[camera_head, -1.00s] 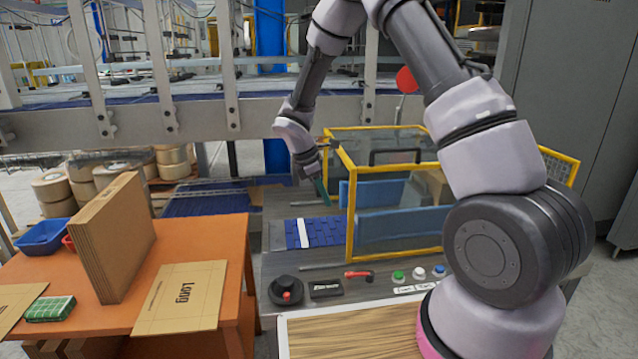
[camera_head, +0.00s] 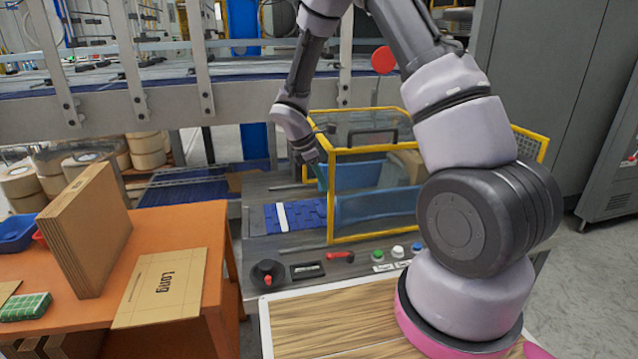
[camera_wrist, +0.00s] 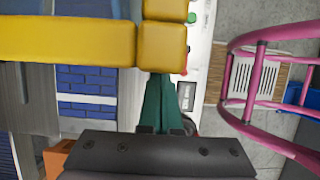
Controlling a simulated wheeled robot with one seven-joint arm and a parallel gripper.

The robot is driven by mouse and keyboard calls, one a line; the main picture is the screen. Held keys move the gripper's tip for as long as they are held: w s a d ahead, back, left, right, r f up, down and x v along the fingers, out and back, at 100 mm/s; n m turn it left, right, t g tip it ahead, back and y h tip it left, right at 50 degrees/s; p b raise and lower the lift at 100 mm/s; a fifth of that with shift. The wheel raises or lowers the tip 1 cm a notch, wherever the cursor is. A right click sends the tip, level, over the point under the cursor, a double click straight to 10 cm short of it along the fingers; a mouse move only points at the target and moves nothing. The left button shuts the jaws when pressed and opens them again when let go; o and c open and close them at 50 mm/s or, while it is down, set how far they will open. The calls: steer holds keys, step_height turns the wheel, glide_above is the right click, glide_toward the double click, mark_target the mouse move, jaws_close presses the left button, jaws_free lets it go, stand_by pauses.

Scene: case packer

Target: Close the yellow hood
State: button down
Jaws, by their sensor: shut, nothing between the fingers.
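The yellow hood (camera_head: 332,205) is a yellow frame with clear panels around blue parts on the grey machine bed. In the wrist view its thick yellow bar and corner (camera_wrist: 70,40) cross the top, close to the fingertips. My gripper (camera_head: 321,180) points down at the hood's left side, by the front left corner post. Its green fingers (camera_wrist: 161,100) are together and hold nothing. The fingertips end at the yellow corner in the wrist view. I cannot tell whether they touch it.
An orange table (camera_head: 180,235) with cardboard stands at left. A pink rail frame (camera_wrist: 250,75) shows at right in the wrist view.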

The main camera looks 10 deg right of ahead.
steer(key=d, duration=4.2)
steer(key=shift+d+r, duration=0.1)
steer(key=a+r, duration=0.8)
steer(key=r, duration=0.1)
steer(key=shift+a+r, duration=0.15)
